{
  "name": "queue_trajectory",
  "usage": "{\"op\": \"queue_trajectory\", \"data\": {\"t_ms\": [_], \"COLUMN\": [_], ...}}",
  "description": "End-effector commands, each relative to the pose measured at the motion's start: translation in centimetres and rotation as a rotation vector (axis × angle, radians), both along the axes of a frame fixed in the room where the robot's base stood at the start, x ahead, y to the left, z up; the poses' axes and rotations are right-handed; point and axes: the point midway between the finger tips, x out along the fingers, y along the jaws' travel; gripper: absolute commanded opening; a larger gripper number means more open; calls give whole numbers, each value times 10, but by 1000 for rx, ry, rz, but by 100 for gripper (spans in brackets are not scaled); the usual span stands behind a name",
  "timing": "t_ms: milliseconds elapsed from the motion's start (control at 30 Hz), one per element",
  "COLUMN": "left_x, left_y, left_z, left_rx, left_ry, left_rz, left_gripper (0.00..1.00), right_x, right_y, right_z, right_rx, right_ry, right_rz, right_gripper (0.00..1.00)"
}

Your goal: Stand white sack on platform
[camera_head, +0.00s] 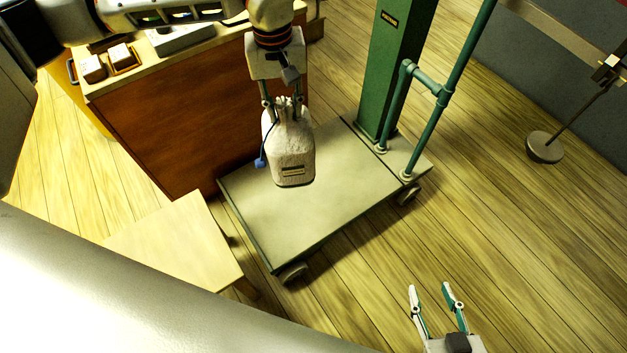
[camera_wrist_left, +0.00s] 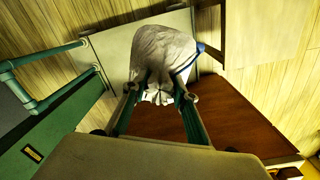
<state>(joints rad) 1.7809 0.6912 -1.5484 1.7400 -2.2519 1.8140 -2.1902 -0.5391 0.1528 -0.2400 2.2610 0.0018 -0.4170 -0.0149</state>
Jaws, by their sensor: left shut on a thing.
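The white sack (camera_head: 290,150) hangs upright below my left gripper (camera_head: 285,103), which is shut on its gathered neck. The sack has a small label low on its front and a blue tag at its left side. In the head view it appears over the platform (camera_head: 300,217) of a green wheeled scale; I cannot tell whether its base touches. In the left wrist view the sack (camera_wrist_left: 162,52) is between the fingers (camera_wrist_left: 157,92), with the pale platform (camera_wrist_left: 112,55) behind it. My right gripper (camera_head: 437,290) is open and empty at the bottom right.
A green column (camera_head: 395,70) and rail (camera_head: 450,85) rise at the platform's back right. A brown cabinet (camera_head: 200,125) with small items on top stands to the left. A low wooden table (camera_head: 175,240) is near the platform's left front. A stand with a round base (camera_head: 544,148) is at right.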

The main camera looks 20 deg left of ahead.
Motion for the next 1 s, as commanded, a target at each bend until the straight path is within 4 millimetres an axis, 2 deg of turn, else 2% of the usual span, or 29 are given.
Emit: {"op": "queue_trajectory", "data": {"t_ms": [33, 200, 300, 400, 667, 833, 1000], "left_x": [11, 42, 55, 64, 73, 71, 70], "left_y": [-5, -13, -17, -19, -21, -21, -21], "left_z": [-28, -82, -106, -124, -149, -184, -220], "left_rx": [-2, 0, 4, 7, 10, 12, 12], "left_ry": [15, 20, 23, 21, 20, 27, 30], "left_rz": [53, 233, 318, 378, 442, 443, 443], "left_gripper": [0, 0, 0, 0, 0, 0, 0], "right_x": [-2, -1, 0, 2, 3, -2, 2], "right_y": [3, 10, 13, 15, 19, 24, 33], "right_z": [-7, -6, -5, -3, -1, -9, -1], "right_rx": [11, 36, 48, 57, 73, 94, 139], "right_ry": [9, 5, 2, -3, -8, 6, -7], "right_rz": [0, 1, 3, 3, 3, 0, -5], "right_gripper": [40, 40, 40, 40, 40, 40, 40]}}
